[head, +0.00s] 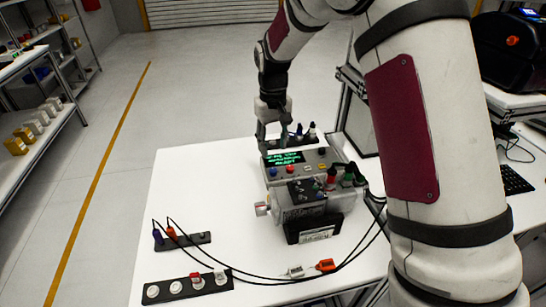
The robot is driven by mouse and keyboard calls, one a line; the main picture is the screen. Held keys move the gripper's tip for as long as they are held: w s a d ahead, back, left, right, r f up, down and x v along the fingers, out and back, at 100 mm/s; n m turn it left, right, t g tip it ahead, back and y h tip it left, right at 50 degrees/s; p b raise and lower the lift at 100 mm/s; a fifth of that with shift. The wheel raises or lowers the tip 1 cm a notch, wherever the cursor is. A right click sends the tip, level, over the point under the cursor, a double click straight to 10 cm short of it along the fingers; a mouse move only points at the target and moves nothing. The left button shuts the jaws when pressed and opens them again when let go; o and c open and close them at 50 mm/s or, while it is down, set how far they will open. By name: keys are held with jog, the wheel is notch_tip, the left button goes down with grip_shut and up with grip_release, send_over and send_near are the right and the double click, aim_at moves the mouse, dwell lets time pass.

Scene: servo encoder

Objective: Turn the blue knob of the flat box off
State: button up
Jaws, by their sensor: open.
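My gripper (267,148) points down at the left back of this box, just behind the blue knob. It is open and I see nothing held in it. Whether a fingertip touches the box cannot be told from here.
In front is a grey servo unit (302,213) with coloured plugs. Black strips with knobs (188,286) and with plugged leads (196,241) lie at the front left; cables run right. Another strip with coloured pegs (312,131) stands behind the box. The table's left part is clear.

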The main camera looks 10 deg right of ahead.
jog(key=shift+r, duration=1.55)
